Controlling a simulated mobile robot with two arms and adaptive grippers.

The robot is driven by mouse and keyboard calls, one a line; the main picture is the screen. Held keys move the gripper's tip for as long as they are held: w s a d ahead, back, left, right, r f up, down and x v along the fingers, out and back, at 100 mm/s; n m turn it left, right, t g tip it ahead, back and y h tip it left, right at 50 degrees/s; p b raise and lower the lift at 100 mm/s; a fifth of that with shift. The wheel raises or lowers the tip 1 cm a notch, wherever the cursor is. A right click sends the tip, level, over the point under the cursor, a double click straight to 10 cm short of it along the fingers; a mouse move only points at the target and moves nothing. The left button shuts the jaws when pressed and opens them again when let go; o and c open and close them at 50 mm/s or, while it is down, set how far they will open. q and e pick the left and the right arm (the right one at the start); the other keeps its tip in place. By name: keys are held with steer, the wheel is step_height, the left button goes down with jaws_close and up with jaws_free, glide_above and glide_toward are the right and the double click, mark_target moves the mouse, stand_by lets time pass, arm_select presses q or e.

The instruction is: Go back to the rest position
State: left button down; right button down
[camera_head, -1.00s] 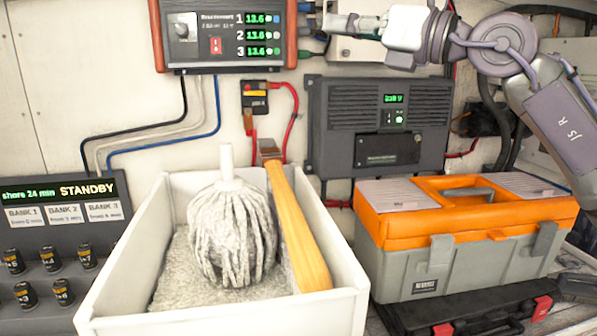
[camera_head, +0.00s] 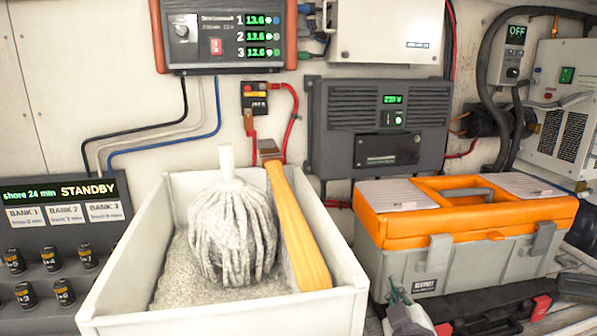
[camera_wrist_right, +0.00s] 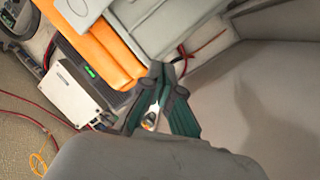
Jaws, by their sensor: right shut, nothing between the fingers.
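My right gripper (camera_head: 401,302) shows at the bottom edge of the head view, in front of the orange and grey toolbox. Its fingers are shut with nothing held. In the right wrist view the dark green fingers (camera_wrist_right: 162,108) show close up. A small white and orange thing shows by them there, too small to name. My left gripper is out of view.
A white bin (camera_head: 225,322) holds a mop head (camera_head: 232,235) and a wooden-handled tool (camera_head: 298,230). The toolbox (camera_head: 460,262) stands right of it, with a black case (camera_head: 485,308) in front. A charger (camera_head: 225,35) and an inverter (camera_head: 375,125) hang on the wall.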

steer(key=s+d+f+m+g, duration=0.3)
steer(key=s+f+g, duration=0.4)
steer(key=s+f, duration=0.7)
steer(key=s+f+m+g+y, duration=0.1)
steer(key=s+f+g, duration=0.8)
steer(key=s, duration=0.9)
step_height(320, 180, down, 28)
steer(key=a, duration=0.1)
steer(key=s+d+f, duration=0.3)
steer(key=s+f, duration=1.3)
steer(key=s, duration=0.1)
steer(key=shift+f+g, duration=0.3)
steer(key=shift+g, duration=0.1)
steer(key=shift+s, duration=0.1)
